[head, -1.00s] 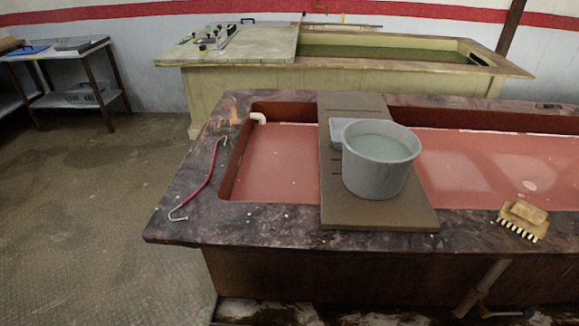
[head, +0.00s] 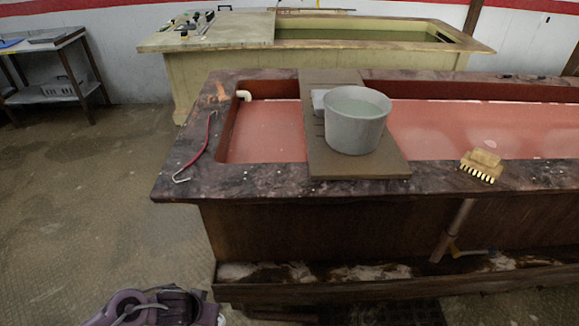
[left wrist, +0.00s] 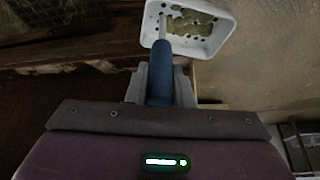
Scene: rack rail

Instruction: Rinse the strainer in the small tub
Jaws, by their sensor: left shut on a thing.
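The small tub (head: 354,132) is a round grey bucket of cloudy water. It stands upright on a brown board (head: 325,160) laid across the red-bottomed basin. The strainer (left wrist: 205,48) is a white perforated basket with a blue handle, in the left wrist view. Greenish-brown residue (left wrist: 190,22) lies in it. My left gripper (left wrist: 161,92) is shut on the blue handle, and the basket extends beyond it. A purple part of my arm (head: 150,308) shows low in the head view; the strainer does not show there. My right gripper is not in view.
A red rod with hooked ends (head: 207,148) lies on the basin's left rim. A brush (head: 482,166) lies on the front rim at right. A small light container (head: 318,101) sits beside the tub. A pipe and a ledge are below the basin front.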

